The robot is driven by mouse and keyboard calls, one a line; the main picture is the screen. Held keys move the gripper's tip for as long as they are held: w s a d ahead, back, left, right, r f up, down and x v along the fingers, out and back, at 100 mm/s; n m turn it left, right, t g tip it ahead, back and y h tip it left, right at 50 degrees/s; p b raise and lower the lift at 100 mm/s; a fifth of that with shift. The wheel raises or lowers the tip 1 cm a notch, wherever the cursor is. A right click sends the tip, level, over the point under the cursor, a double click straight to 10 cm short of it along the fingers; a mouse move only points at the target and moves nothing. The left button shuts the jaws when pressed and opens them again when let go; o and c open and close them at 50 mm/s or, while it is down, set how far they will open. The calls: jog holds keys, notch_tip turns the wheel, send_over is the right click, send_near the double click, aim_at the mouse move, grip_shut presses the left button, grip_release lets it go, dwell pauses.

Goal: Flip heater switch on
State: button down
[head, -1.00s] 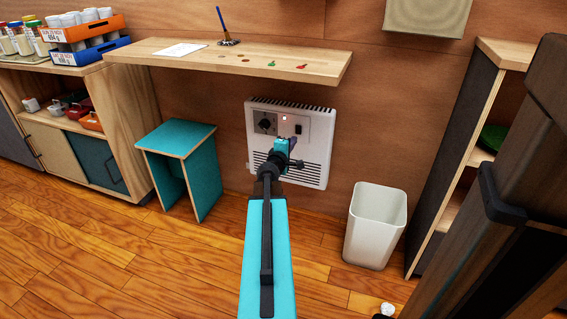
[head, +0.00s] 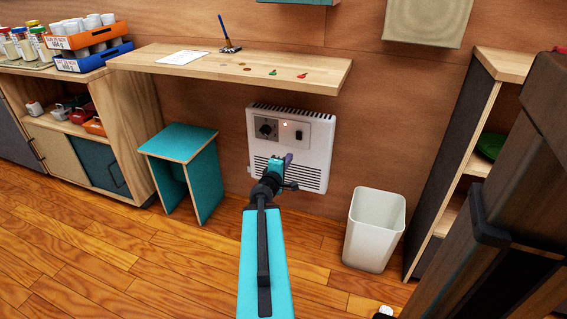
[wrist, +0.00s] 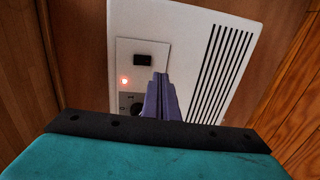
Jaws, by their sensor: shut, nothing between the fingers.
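The white heater (head: 316,150) is fixed to the wooden wall below the shelf. Its grey panel carries a round dark knob (head: 265,128), a small light and a black rocker switch (head: 299,135). In the wrist view the switch (wrist: 143,60) lies beyond the fingertips and the light (wrist: 124,81) glows red; the knob (wrist: 137,109) is partly hidden. My gripper (head: 288,158) is shut and empty in front of the heater, below the switch in the head view. Its purple fingers also show in the wrist view (wrist: 160,76), apart from the switch in the picture; whether they touch the heater I cannot tell.
A wooden shelf (head: 170,61) juts out above the heater. A teal stool (head: 178,141) stands to the left and a white bin (head: 375,228) to the right. Open floor lies between them. A tall shelf unit (head: 482,110) stands farther right.

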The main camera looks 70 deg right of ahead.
jog(key=a+p, duration=0.3)
jog(key=p, duration=0.4)
jog(key=shift+a+f+p, duration=0.1)
jog(key=shift+a+p, duration=0.2)
jog(key=shift+p, duration=0.1)
jog(key=shift+a+f, duration=0.1)
dwell(0.5)
